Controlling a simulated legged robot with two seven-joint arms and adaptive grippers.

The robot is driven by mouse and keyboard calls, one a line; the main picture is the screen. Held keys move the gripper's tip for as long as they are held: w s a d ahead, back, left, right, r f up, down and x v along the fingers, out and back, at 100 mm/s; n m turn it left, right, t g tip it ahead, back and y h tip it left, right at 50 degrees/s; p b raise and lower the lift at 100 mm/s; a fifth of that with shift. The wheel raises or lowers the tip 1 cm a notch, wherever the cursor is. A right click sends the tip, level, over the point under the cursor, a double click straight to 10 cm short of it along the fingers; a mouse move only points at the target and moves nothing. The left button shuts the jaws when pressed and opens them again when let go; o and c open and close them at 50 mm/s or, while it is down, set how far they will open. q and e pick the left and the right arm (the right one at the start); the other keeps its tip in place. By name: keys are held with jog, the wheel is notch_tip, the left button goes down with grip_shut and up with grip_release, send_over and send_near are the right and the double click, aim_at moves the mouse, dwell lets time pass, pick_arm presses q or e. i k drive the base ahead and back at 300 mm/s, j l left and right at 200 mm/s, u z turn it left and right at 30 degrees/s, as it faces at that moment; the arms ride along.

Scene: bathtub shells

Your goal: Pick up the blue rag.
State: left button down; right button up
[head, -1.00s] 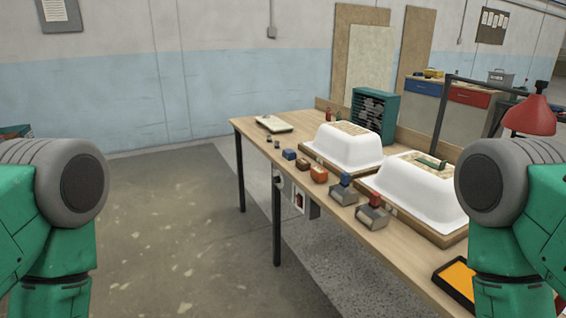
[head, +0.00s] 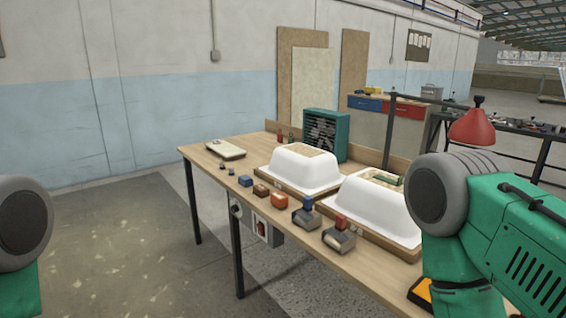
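I cannot make out a blue rag for certain. A small blue item (head: 245,180) lies near the front edge of the workbench (head: 222,183), left of a brown block (head: 261,190) and an orange block (head: 279,200); it is too small to tell whether it is cloth. Neither of my grippers is in view; only upper parts of my arms show at the left and right edges. My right arm hides the near right part of the bench.
Two white tub shells (head: 300,172) (head: 368,210) sit upside down on wooden bases on the bench. Grey tools (head: 338,238) lie along the front edge. The floor left of the bench is clear.

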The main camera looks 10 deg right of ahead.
aim_at(245, 182)
jog(key=i+j+z, duration=0.15)
jog(key=i+j, duration=0.85)
jog(key=i, duration=0.15)
